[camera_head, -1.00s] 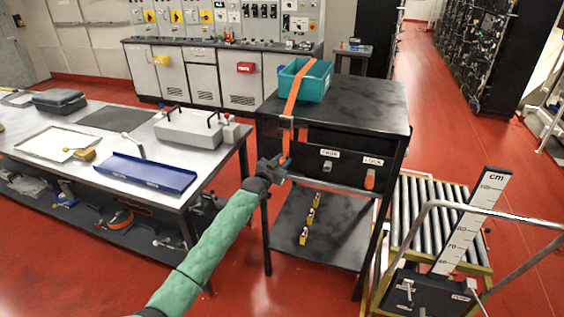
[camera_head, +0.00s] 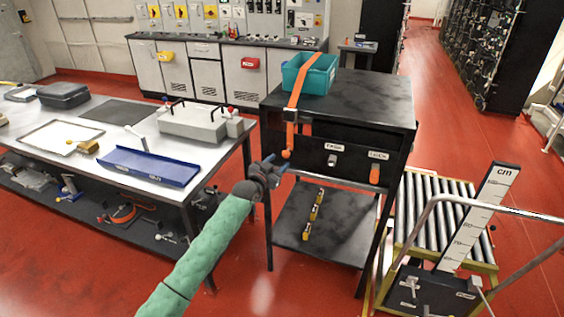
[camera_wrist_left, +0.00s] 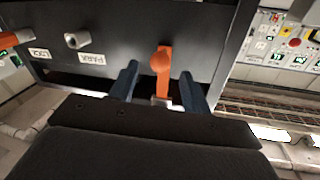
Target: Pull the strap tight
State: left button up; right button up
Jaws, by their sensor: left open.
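An orange strap (camera_head: 293,95) runs over a teal crate (camera_head: 318,80) on a black cart (camera_head: 372,98). It passes a dark buckle (camera_head: 289,114) at the top's front edge and hangs down the front panel, ending in an orange ball (camera_head: 287,154). My left gripper (camera_head: 277,166) is just below and left of the ball, apart from the panel. In the left wrist view, the open fingers (camera_wrist_left: 157,88) stand on either side of the strap's hanging end (camera_wrist_left: 164,76), with the ball (camera_wrist_left: 161,61) just beyond. My right gripper is not in view.
The panel also carries a grey knob (camera_head: 331,161) marked PARK and an orange handle (camera_head: 375,174) marked LOCK. Small yellow blocks (camera_head: 313,212) lie on the lower shelf. A workbench (camera_head: 222,158) stands left and a roller conveyor (camera_head: 437,205) right.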

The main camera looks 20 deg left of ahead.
pick_arm(q)
jog(key=shift+v, duration=0.8)
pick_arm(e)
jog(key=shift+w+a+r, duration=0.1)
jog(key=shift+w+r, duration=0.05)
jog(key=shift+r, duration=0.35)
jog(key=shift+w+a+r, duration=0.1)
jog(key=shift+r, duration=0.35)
pick_arm(q)
jog(key=s+d+f+n+g+y, duration=0.15)
jog(key=s+f+g, duration=0.35)
jog(key=s+f, duration=0.55)
jog(key=s+d+f+n+g+y, duration=0.1)
jog(key=s+d+f+g+y, duration=0.2)
jog(key=s+f+g, duration=0.7)
jog(key=s+d+f, duration=0.3)
jog(key=s+f, duration=0.5)
jog(key=s, duration=0.4)
jog(key=s+d+f+h, duration=0.1)
jog(key=s+d+f, duration=0.1)
jog(key=s+f, duration=0.6)
jog(key=s+d+f+g, duration=0.1)
jog(key=s+d+f, duration=0.2)
jog(key=s+f, duration=0.5)
jog(key=s, duration=0.8)
jog(key=shift+s+d, duration=0.2)
jog(key=shift+d, duration=0.2)
jog(key=shift+f, duration=0.1)
